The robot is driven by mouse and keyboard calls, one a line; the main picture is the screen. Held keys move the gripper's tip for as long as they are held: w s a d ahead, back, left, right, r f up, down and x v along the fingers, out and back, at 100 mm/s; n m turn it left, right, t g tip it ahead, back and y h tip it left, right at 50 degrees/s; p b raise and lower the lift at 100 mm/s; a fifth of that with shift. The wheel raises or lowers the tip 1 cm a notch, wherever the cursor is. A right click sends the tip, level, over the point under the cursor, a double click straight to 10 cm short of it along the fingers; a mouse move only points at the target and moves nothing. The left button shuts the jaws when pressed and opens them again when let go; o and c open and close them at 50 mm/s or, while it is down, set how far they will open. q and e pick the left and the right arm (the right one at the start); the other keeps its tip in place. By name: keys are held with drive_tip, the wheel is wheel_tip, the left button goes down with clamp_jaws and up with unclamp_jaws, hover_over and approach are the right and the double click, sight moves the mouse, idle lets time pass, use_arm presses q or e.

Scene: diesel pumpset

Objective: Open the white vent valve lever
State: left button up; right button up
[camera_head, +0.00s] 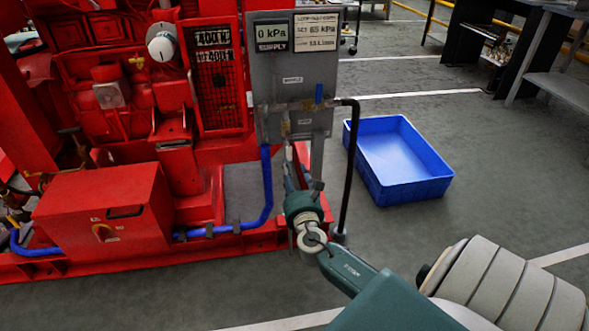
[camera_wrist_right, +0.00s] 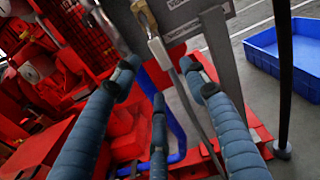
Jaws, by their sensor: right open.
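The white vent valve lever (camera_wrist_right: 158,52) hangs down from a brass-coloured fitting (camera_wrist_right: 143,17) in the right wrist view. It lies between the fingertip areas of my right gripper (camera_wrist_right: 160,82); I cannot tell whether any finger touches it. The gripper's blue-grey fingers are spread apart. In the head view the right gripper (camera_head: 293,176) is just below the grey panel (camera_head: 277,75), pointing up towards its valves, and the wrist hides part of it. A blue lever (camera_head: 319,93) stands upright on the panel's right side. My left gripper is not in view.
The panel carries a SUPPLY display (camera_head: 271,38) reading 0 kPa. A black hose (camera_head: 353,150) drops along its right side, and a blue hose (camera_head: 267,185) runs on the left. The red pumpset (camera_head: 110,210) fills the left. A blue crate (camera_head: 440,183) sits on the floor to the right.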

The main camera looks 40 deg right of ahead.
drive_tip(key=shift+v, duration=1.75)
